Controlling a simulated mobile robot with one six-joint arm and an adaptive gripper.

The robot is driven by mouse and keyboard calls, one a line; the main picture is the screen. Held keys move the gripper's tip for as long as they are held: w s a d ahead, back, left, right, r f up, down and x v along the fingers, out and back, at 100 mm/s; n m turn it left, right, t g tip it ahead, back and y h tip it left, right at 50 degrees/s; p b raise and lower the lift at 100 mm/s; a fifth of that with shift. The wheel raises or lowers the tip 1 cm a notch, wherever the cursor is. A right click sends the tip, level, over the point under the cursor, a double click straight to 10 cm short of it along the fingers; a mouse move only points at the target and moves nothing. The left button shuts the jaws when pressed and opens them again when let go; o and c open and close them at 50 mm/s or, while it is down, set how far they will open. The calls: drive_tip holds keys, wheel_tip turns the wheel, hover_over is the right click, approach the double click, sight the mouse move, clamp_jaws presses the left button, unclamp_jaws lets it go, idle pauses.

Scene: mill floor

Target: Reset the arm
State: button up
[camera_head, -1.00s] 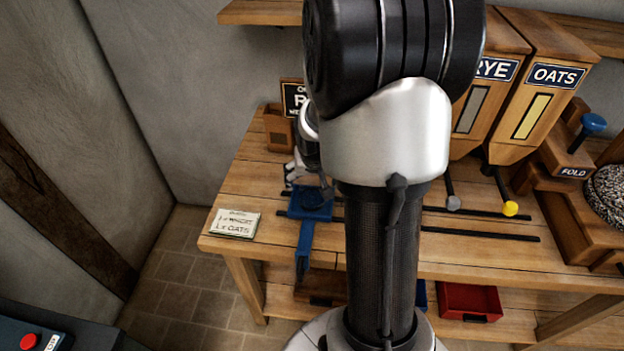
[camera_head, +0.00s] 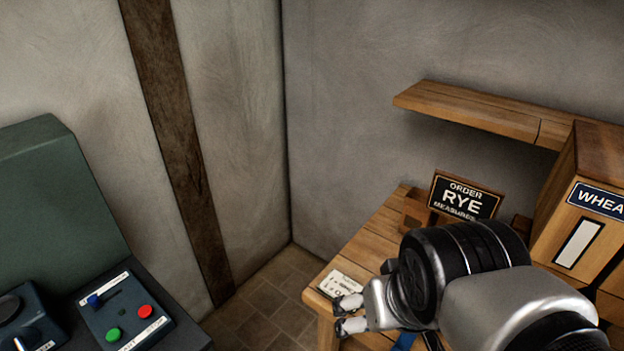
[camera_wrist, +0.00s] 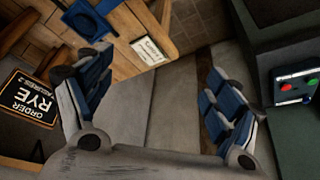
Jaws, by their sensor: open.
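My gripper (camera_head: 347,315) shows at the lower middle of the head view, near the left end of the wooden bench (camera_head: 376,240). In the wrist view my gripper (camera_wrist: 150,95) has its two blue-padded fingers spread wide with nothing between them. Bare wall and floor show through the gap. My arm fills the lower right of the head view and hides much of the bench.
An order sign reading RYE (camera_head: 464,198) stands at the bench's back. A paper card (camera_head: 345,283) lies near its left end. A control panel (camera_head: 125,310) is at lower left. Floor shows between.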

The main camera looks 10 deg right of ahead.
drive_tip(key=shift+s+a+r+n, duration=0.15)
drive_tip(key=shift+s+a, duration=0.2)
drive_tip(key=shift+s, duration=0.2)
drive_tip(key=shift+s+a+n, duration=0.2)
drive_tip(key=shift+s+a, duration=0.1)
drive_tip(key=shift+s, duration=0.2)
drive_tip(key=shift+s+a+r+n, duration=0.15)
drive_tip(key=shift+s+a, duration=0.2)
drive_tip(key=shift+s, duration=0.2)
